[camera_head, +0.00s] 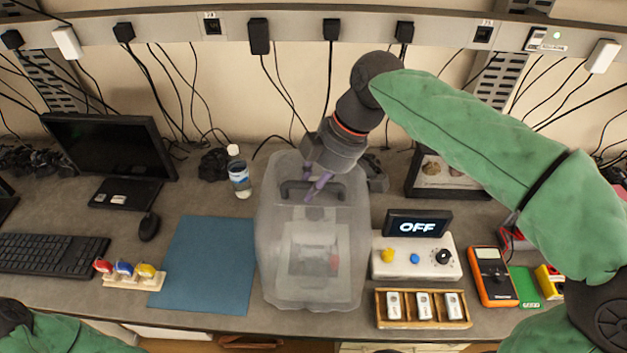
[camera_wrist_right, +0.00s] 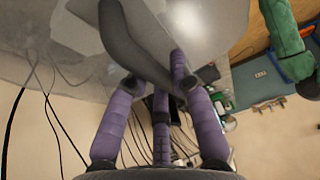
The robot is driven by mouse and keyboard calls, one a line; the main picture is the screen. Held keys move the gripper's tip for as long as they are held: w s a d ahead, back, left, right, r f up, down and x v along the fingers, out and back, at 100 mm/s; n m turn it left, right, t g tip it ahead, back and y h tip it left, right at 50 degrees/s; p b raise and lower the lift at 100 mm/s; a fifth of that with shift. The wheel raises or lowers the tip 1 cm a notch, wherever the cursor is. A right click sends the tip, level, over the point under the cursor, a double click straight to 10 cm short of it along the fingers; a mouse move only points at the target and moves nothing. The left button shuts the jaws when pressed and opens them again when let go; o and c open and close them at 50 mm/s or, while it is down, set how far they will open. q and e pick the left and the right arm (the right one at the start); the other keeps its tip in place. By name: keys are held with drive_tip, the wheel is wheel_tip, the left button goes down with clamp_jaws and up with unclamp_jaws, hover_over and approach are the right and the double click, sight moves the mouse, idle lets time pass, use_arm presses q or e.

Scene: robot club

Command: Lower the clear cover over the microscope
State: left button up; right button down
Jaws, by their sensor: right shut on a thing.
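The clear cover (camera_head: 268,255) is a cloudy box with a dark handle (camera_head: 286,190) on top. It stands upright over the middle of the bench, but I cannot tell whether its lower edge touches the top. A blurred pale shape with a reddish patch (camera_head: 322,260) shows through its wall; I cannot make out whether it is the microscope. My right gripper (camera_head: 314,188) reaches down from above, its purple fingers shut on the handle. In the right wrist view the handle (camera_wrist_right: 124,42) lies between the fingers, against the cover (camera_wrist_right: 195,22). My left gripper is out of view.
A blue mat (camera_head: 205,265) lies left of the cover, a bottle (camera_head: 239,175) behind left. Close right are a control box with an OFF display (camera_head: 416,226) and a wooden slide tray (camera_head: 421,322). A multimeter (camera_head: 492,275) lies farther right. Cables hang behind.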

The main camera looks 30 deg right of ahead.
sight(316, 198)
drive_tip(key=shift+f+b, duration=1.3)
drive_tip(key=shift+f, duration=0.4)
drive_tip(key=shift+s+f+b, duration=0.1)
drive_tip(key=shift+f+b, duration=0.55)
drive_tip(key=shift+f, duration=0.1)
drive_tip(key=shift+a+f, duration=0.1)
drive_tip(key=c, duration=1)
unclamp_jaws()
drive_tip(key=v, duration=1.2)
drive_tip(key=shift+a, duration=0.1)
